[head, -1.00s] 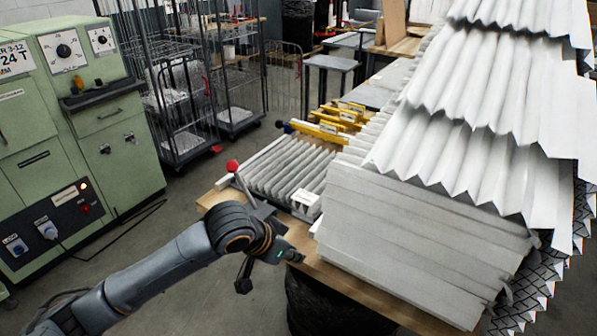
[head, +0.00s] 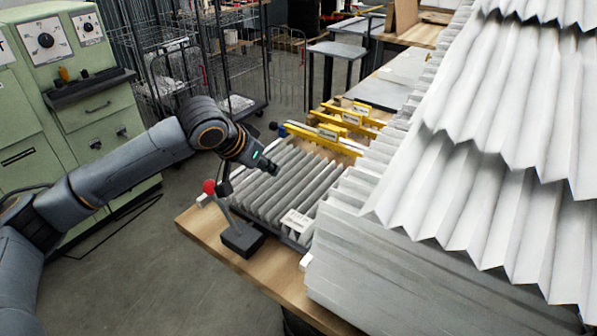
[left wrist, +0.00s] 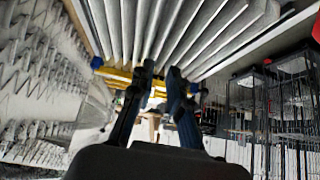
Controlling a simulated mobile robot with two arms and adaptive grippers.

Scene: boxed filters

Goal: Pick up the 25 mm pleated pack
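A white pleated pack (head: 285,185) lies on the wooden bench (head: 205,225), its pleats running in parallel ridges, with a small white label (head: 297,220) at its near end. I cannot read a 25 mm marking. My left gripper (head: 273,169) is over the pack's left part in the head view; whether it touches is unclear. In the left wrist view, its two dark fingers (left wrist: 161,70) are apart by a narrow gap with nothing seen between them, and the pleats (left wrist: 165,30) fill the top. My right gripper is not in view.
Tall stacks of pleated sheets (head: 480,150) crowd the right. Yellow gauge bars (head: 325,137) lie behind the pack. A red-knobbed lever on a black base (head: 241,238) stands at the bench's near left. Green cabinets (head: 100,110) and wire carts (head: 230,60) stand beyond, across open floor.

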